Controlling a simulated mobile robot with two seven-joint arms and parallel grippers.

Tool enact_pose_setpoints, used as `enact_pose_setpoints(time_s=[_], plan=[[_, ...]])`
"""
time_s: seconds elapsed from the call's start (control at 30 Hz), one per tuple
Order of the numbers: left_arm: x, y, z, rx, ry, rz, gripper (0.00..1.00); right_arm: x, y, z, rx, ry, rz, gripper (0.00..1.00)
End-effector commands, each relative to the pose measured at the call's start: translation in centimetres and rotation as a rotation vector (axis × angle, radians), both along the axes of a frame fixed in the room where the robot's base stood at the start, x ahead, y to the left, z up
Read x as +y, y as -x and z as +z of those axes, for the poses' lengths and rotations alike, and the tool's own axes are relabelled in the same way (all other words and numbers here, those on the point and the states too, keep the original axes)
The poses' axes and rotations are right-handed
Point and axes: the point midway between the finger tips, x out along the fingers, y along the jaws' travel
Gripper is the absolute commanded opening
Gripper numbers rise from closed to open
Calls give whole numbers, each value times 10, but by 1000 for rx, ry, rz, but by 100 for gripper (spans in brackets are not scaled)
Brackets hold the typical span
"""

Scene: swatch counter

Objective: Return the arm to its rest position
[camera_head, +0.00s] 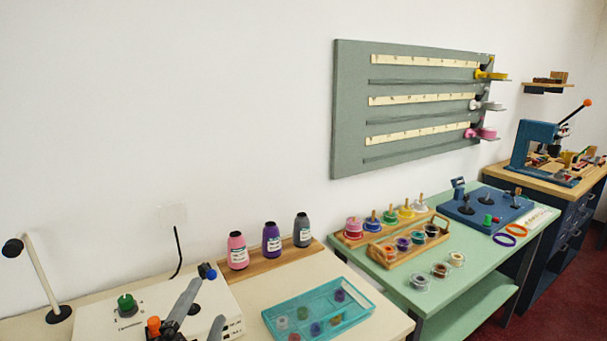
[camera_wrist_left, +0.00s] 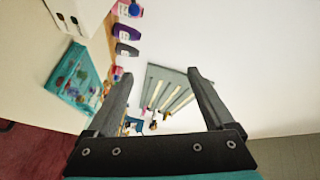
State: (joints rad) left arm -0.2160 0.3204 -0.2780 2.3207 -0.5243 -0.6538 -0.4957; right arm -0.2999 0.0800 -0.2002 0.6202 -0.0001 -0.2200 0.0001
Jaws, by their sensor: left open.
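My left gripper (camera_head: 207,303) shows at the bottom of the head view as two grey fingers, in front of the white machine with a green knob (camera_head: 126,304). In the left wrist view its two dark fingers (camera_wrist_left: 160,75) are spread wide, with nothing between them but the distant wall and board. The gripper is open and empty. Most of the left arm is out of the picture. My right gripper is in neither view.
Thread cones (camera_head: 272,243) stand on a wooden strip, behind a teal tray (camera_head: 267,317) of small spools. A green table (camera_head: 407,297) holds spool racks. A grey-green board (camera_head: 350,110) hangs on the wall. A lamp (camera_head: 45,280) stands at left. Air above the tables is clear.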

Motion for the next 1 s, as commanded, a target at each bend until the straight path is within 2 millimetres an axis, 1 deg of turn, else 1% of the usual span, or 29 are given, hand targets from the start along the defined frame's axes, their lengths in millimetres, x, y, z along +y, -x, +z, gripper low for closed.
enact_pose_setpoints(time_s=[0.03, 0.07, 0.1, 0.17, 0.2, 0.27, 0.3, 0.37, 0.4, 0.47, 0.5, 0.63, 0.67, 0.7, 0.87, 0.97, 1.0], plan=[[9, 11, -25, 106, 102, 53, 87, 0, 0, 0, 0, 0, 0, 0], [14, 18, -40, 171, 165, 88, 87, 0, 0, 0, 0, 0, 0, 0], [19, 29, -59, 256, 245, 133, 87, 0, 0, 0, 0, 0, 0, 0], [24, 49, -87, 384, 359, 205, 87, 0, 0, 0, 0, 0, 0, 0], [26, 64, -105, 467, 430, 254, 87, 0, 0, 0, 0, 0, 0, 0], [27, 87, -128, 581, 522, 321, 87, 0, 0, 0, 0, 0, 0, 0], [26, 103, -141, 652, 577, 365, 87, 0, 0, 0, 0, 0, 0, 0], [25, 125, -157, 747, 646, 425, 87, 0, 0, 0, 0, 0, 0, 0], [23, 139, -166, 806, 689, 463, 87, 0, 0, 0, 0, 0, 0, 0], [20, 161, -177, 889, 743, 517, 87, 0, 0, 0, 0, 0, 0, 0], [17, 175, -183, 942, 776, 553, 87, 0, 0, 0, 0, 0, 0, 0], [8, 221, -198, 1111, 869, 666, 87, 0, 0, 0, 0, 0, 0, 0], [7, 223, -204, 1126, 875, 679, 87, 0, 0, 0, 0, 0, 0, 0], [7, 218, -214, 1124, 868, 677, 87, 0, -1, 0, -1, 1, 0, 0], [6, 212, -254, 1138, 857, 681, 87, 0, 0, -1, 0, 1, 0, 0], [6, 210, -283, 1150, 850, 686, 87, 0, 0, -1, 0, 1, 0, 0], [5, 210, -296, 1156, 848, 688, 87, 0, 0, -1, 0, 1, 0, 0]])
